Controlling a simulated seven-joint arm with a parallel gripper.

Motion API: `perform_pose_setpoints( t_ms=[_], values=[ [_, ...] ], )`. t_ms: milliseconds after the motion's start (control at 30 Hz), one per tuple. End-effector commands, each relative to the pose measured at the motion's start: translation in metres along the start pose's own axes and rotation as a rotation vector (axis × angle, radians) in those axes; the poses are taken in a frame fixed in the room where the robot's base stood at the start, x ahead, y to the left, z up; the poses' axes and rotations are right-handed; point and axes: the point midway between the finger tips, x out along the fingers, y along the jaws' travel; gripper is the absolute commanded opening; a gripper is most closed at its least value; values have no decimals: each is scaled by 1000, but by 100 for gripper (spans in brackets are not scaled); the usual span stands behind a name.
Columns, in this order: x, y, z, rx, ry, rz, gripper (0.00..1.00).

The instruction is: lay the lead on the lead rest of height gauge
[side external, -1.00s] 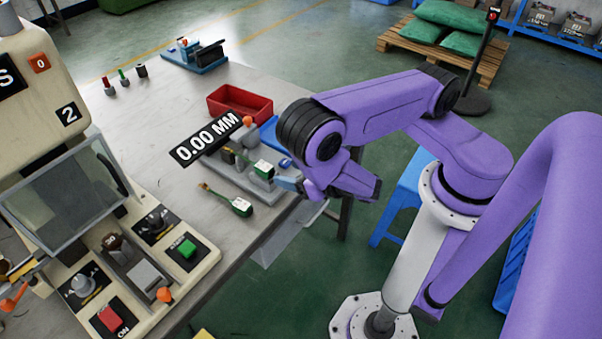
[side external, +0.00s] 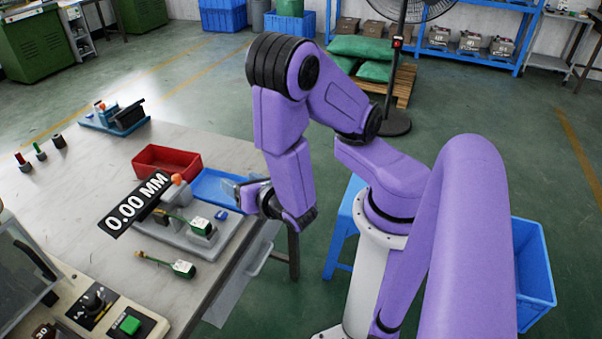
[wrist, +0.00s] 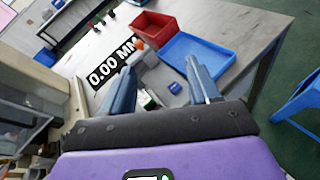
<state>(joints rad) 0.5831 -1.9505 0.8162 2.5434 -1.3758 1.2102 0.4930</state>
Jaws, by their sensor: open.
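The height gauge (side external: 172,235) stands on the table with its 0.00 MM display (side external: 136,204) and an orange knob. A lead with a green and white plug (side external: 202,227) is on the gauge, its cable running left toward the post; whether the cable touches the rest is unclear. A second, similar lead (side external: 183,268) lies on the table in front of the gauge. My gripper (side external: 236,191) is beyond and right of the gauge, above table level. In the wrist view my gripper (wrist: 160,66) has its fingers wide apart with nothing held. The plug there is partly hidden by a finger.
A red bin (side external: 175,160) and a blue tray (side external: 220,187) stand behind the gauge, the tray close to my gripper. A small blue part (side external: 221,215) sits by the plug. A blue fixture (side external: 115,117) stands at the far left. The table's left middle is clear.

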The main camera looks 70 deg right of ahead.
Motion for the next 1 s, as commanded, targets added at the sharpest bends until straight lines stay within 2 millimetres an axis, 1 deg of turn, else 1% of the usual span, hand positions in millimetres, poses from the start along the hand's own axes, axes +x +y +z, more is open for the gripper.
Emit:
perform_pose_setpoints(
  t_ms=[33, 100, 200, 367, 500, 633, 800, 900, 1000],
  values=[
    [-4, -5, 11, 76, 5, -69, 61],
    [-10, -16, 23, 166, 18, -171, 61],
    [-21, -32, 35, 297, 56, -318, 61],
    [-48, -53, 44, 508, 167, -544, 61],
    [-77, -62, 47, 690, 309, -724, 61],
    [-109, -60, 48, 857, 477, -865, 61],
    [-146, -50, 55, 1030, 689, -989, 61],
    [-161, -44, 60, 1093, 777, -1028, 61],
    [-169, -40, 62, 1126, 826, -1048, 61]
  ],
)
